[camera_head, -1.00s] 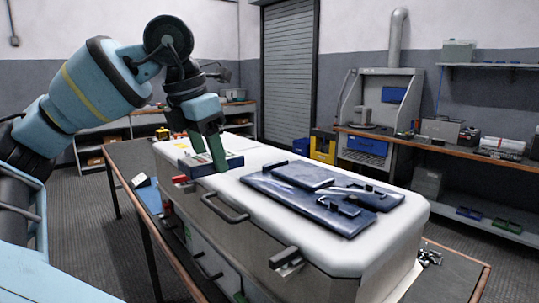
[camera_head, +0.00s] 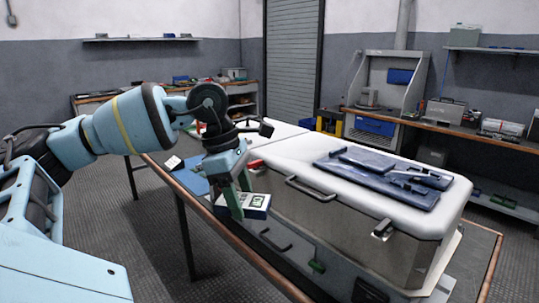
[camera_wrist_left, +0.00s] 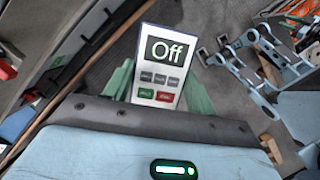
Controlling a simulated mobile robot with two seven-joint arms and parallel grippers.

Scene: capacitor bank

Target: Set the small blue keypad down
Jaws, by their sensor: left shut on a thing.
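The small blue keypad (camera_head: 257,201) has a pale face and blue sides. In the left wrist view the keypad (camera_wrist_left: 160,68) shows a screen reading "Off", grey buttons, and a green and a red button. My left gripper (camera_head: 240,198) is shut on it, its green fingers on either side. The keypad is in front of the white-topped unit's near side, by the wooden bench edge (camera_head: 237,249). I cannot tell whether it touches the bench. My right gripper is not in view.
The large white-topped unit (camera_head: 290,155) has a handle (camera_head: 311,189) and a latch on its near side. Dark blue panels (camera_head: 385,180) lie on top. A blue flat thing (camera_head: 193,180) and a white card (camera_head: 173,162) lie on the bench left of my gripper.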

